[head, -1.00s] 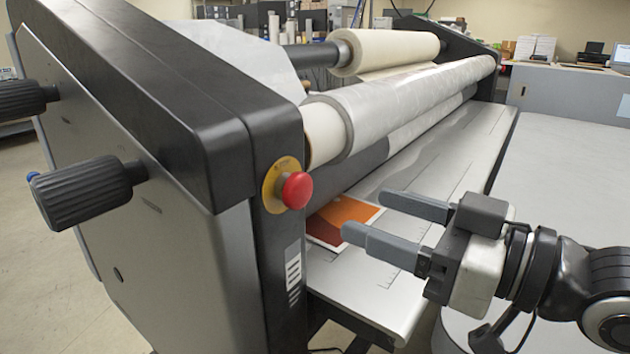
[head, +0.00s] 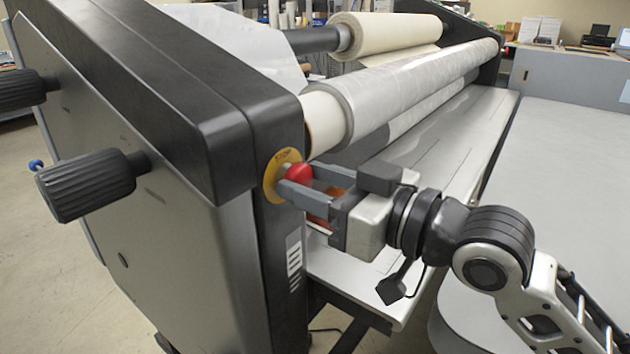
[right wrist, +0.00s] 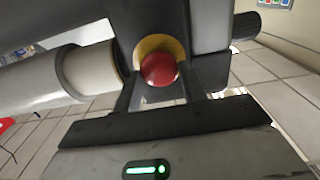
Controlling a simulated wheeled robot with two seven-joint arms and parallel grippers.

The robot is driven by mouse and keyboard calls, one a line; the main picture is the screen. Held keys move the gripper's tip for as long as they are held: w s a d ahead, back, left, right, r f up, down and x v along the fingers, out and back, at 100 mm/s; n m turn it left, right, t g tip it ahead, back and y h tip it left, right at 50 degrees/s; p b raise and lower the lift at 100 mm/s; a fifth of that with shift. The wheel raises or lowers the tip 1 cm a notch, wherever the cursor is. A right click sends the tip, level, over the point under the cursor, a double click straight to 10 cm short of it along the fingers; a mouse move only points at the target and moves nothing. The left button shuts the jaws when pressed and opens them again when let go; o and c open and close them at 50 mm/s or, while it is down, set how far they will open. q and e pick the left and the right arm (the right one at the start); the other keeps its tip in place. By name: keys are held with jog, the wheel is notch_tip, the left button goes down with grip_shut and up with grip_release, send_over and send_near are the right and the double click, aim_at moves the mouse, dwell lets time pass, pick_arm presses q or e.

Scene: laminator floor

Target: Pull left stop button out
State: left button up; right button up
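The red stop button (head: 299,173) sits on a round yellow plate (head: 270,178) marked STOP, on the front end of the laminator's black side housing. My right gripper (head: 297,184) has its two grey fingers spread, one on each side of the button. The near finger hides part of the button in the head view. In the right wrist view, the red button (right wrist: 160,70) lies between the fingers, with the yellow plate behind it. I cannot tell whether the fingers touch the button. My left gripper is not in view.
A silver roller (head: 400,95) and a cream roll (head: 390,35) run back from the housing. A grey feed table (head: 450,150) lies below them, with an orange print partly hidden by my gripper. Black knobs (head: 90,185) stick out at the left. A grey surface (head: 570,190) spreads at right.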

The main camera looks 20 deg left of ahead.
grip_shut()
jog(key=shift+s+d+p, duration=0.2)
jog(key=shift+d+p, duration=0.15)
jog(key=shift+d, duration=0.25)
jog(key=o, duration=0.8)
grip_release()
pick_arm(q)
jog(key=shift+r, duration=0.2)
pick_arm(e)
jog(key=shift+d, duration=0.1)
pick_arm(q)
jog(key=b, duration=0.2)
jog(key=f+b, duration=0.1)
jog(key=b, duration=0.1)
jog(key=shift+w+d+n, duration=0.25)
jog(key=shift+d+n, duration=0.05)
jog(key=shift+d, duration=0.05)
pick_arm(e)
jog(key=v, duration=1.6)
jog(key=shift+r, duration=0.1)
